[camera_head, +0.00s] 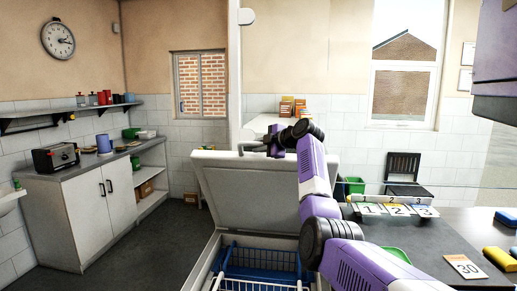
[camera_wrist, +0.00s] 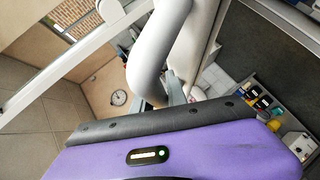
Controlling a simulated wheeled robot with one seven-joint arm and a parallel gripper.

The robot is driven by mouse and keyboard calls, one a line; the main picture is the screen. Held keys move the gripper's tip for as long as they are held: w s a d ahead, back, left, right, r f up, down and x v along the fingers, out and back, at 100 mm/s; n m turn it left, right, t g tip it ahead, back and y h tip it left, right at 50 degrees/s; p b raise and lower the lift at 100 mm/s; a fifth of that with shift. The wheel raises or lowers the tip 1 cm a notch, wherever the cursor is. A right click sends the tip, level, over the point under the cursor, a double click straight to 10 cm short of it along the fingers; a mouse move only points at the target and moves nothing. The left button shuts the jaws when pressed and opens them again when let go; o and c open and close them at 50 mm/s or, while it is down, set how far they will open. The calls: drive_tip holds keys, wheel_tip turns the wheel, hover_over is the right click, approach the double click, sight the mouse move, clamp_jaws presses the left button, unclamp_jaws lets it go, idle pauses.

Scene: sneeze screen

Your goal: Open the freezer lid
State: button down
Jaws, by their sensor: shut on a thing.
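The white freezer lid (camera_head: 240,185) stands raised and tilted up at the back of the freezer (camera_head: 207,264). The freezer's inside is uncovered in the head view. My gripper (camera_head: 262,148) is at the lid's upper edge, shut on the lid's handle (camera_head: 245,149). In the wrist view the light grey handle (camera_wrist: 153,60) is a thick curved bar, and my gripper (camera_wrist: 176,92) is at it. The handle and my purple wrist hide part of the fingertips.
A blue basket (camera_head: 238,258) and a white basket (camera_head: 240,284) sit inside the freezer. A dark counter (camera_head: 440,226) with number cards (camera_head: 397,210) stands at right. A white cabinet (camera_head: 92,218) is at left. Dark floor (camera_head: 170,232) lies clear between cabinet and freezer.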

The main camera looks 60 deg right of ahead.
drive_tip(key=shift+f, duration=0.45)
drive_tip(key=c, duration=1.6)
unclamp_jaws()
drive_tip(key=shift+o, duration=0.2)
drive_tip(key=shift+s+a+r+b, duration=0.15)
drive_tip(key=shift+s+b, duration=0.15)
drive_tip(key=shift+s, duration=0.25)
drive_tip(key=b+v, duration=0.2)
drive_tip(key=v, duration=0.4)
drive_tip(key=shift+s+r, duration=0.25)
drive_tip(key=shift+r, duration=0.2)
drive_tip(key=shift+a, duration=0.1)
